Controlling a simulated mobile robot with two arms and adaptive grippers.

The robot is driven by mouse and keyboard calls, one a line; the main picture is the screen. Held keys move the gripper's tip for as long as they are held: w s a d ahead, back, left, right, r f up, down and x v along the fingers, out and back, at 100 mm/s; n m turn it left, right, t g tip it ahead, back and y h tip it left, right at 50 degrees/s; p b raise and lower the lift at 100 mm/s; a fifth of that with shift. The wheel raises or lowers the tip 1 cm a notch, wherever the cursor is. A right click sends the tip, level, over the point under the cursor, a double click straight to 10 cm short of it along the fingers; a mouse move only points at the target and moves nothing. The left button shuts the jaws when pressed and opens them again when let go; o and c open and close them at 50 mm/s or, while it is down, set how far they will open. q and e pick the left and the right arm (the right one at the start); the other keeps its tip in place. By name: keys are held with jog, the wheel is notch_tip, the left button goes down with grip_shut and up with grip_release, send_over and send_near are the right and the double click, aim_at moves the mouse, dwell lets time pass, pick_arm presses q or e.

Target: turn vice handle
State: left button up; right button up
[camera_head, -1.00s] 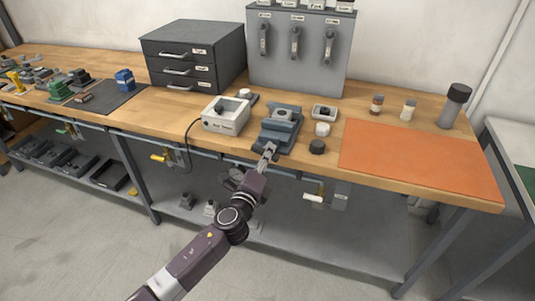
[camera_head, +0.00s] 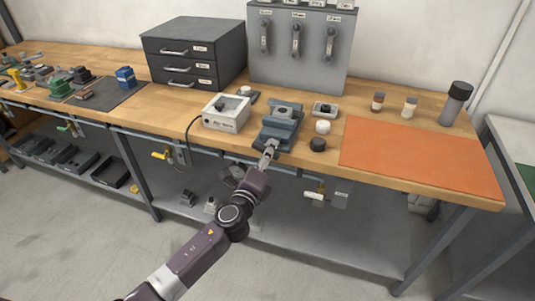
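The vice (camera_head: 282,122) is a blue-grey block with jaws, standing on the wooden workbench near its front edge. Its handle is at the front end, where my gripper hides most of it. My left gripper (camera_head: 269,148) reaches up from below to the front of the vice, at the handle. Its fingers look close together there, but at this size I cannot tell whether they are closed on the handle. My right gripper does not show.
A white box with a cable (camera_head: 226,113) stands left of the vice. A white round piece (camera_head: 323,127) and a black knob-like piece (camera_head: 318,144) sit close on its right. An orange mat (camera_head: 415,155) lies further right. A grey drawer cabinet (camera_head: 190,55) stands behind.

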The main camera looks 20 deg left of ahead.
pick_arm(q)
jog(key=s, duration=1.2)
jog(key=shift+a, duration=0.2)
jog(key=shift+o, duration=0.3)
